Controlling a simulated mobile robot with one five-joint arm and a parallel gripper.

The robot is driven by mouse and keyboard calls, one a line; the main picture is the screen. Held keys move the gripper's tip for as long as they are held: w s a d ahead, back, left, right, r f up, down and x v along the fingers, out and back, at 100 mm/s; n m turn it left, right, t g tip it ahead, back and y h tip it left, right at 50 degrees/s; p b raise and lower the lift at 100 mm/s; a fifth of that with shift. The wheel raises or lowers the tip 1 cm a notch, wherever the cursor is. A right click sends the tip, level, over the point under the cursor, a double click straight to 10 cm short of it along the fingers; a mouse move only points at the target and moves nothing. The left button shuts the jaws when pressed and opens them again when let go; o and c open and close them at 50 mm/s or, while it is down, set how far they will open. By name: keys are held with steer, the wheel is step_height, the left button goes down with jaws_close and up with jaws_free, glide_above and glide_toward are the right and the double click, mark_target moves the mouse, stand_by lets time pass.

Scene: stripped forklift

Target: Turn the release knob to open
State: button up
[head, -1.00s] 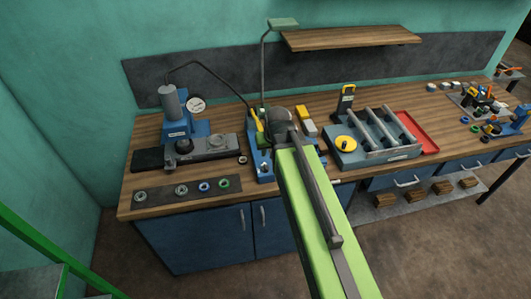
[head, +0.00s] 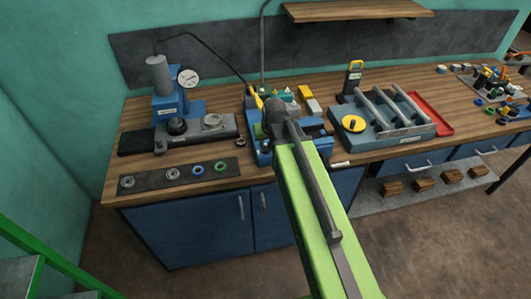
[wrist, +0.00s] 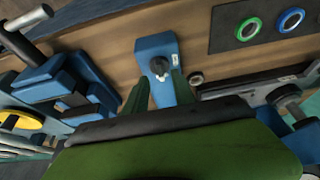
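In the wrist view a small dark knob (wrist: 158,66) sits on a blue block (wrist: 154,46) beside a white label; I take it for the release knob. My gripper (wrist: 160,77) has two dark green fingers, spread apart, with the block and knob seen between them. Nothing is held. I cannot tell how far the fingertips stand from the knob, and no contact shows. In the head view my arm hides the gripper and the knob; part of the blue fixture (head: 263,158) shows beside the arm.
A blue press with a gauge (head: 189,78) stands left, behind a dark strip with several rings (head: 148,178). A blue-grey rack with bars (head: 391,138) and a yellow disc (head: 353,124) stands right, beside a red tray (head: 440,126). The bench front (head: 180,189) has clear wood.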

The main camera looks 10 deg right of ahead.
mark_target(265, 147)
steer(key=b+x, duration=0.1)
steer(key=x, duration=0.2)
steer(key=shift+f+b, duration=0.2)
steer(key=shift+b, duration=0.1)
steer(key=shift+r, duration=0.1)
jaws_close()
steer(key=shift+a, duration=0.15)
